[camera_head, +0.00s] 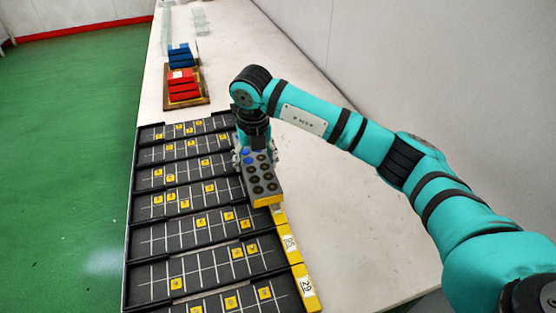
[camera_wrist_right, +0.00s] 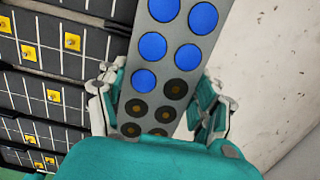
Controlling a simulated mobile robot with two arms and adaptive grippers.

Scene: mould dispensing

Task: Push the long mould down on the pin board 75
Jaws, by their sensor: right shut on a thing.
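The long mould (camera_head: 262,183) is a grey block with two rows of round cavities and a yellow end. My right gripper (camera_head: 254,154) is shut on it near its far end. In the right wrist view the mould (camera_wrist_right: 170,85) lies between the fingers (camera_wrist_right: 155,105); several cavities are blue and others dark brown. The mould is over the right edge of the row of black pin boards (camera_head: 205,236), above the yellow number tags. I cannot tell whether it touches a board. No tag reading 75 is legible; the mould may hide some tags. My left gripper is not in view.
The boards carry small yellow squares (camera_head: 265,293). A yellow tag reading 29 (camera_head: 307,287) is at the near right. The white table (camera_head: 340,225) is clear at right.

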